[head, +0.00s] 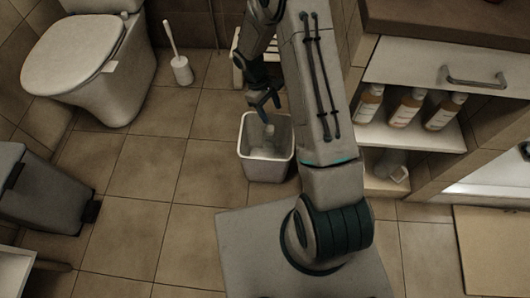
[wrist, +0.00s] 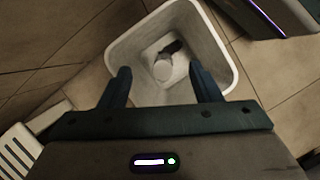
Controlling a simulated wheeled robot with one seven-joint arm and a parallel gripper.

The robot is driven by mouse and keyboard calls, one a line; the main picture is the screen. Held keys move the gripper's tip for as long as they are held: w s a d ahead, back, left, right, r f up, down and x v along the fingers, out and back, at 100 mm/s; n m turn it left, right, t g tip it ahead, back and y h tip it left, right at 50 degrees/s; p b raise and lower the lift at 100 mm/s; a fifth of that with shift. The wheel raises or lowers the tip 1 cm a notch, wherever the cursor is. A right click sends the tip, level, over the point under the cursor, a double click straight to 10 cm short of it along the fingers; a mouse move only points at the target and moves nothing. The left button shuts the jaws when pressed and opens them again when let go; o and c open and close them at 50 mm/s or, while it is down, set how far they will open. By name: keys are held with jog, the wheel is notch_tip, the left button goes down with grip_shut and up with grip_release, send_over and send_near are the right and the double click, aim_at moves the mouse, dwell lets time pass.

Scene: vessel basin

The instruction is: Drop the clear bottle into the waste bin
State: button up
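The waste bin (head: 262,170) is a pale, open-topped square bin on the tiled floor, left of my arm in the head view. Its rim and inner walls (wrist: 219,62) also show in the wrist view. A pale, translucent bottle-like thing (wrist: 162,70) lies inside the bin, with a dark part beside it; it looks like the clear bottle and also shows in the head view (head: 267,146). My gripper (head: 267,108) is above the bin. In the wrist view its two fingers (wrist: 161,84) are spread apart with nothing between them.
A toilet (head: 85,65) and a toilet brush (head: 180,65) stand at the upper left. A dark grey bin-like box (head: 40,190) is at the left. Shelves with several bottles (head: 405,108) stand at the right. Tiled floor left of the bin is clear.

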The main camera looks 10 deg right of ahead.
jog(key=p+v, duration=0.4)
jog(key=v, duration=0.9)
jog(key=shift+r, duration=0.35)
jog(key=shift+w+a, duration=0.15)
jog(key=shift+p, duration=0.3)
jog(key=s+d+r+m+t+p, duration=0.1)
jog(key=s+r+p, duration=0.25)
jog(key=r, duration=0.55)
jog(key=s+d+r+m+t+y+p, duration=0.1)
jog(key=s+r+p, duration=0.1)
jog(key=r+p, duration=0.5)
jog(key=s+d+r+m+p, duration=0.1)
jog(key=s+r+m+p, duration=0.15)
jog(key=r, duration=0.95)
jog(key=s+r+m+t+y+p, duration=0.2)
jog(key=s+r+m+t+p, duration=0.2)
jog(key=s+r+p, duration=1)
jog(key=v, duration=0.6)
jog(key=shift+s+d+r, duration=0.15)
jog(key=shift+s+d, duration=0.15)
jog(key=shift+s, duration=0.15)
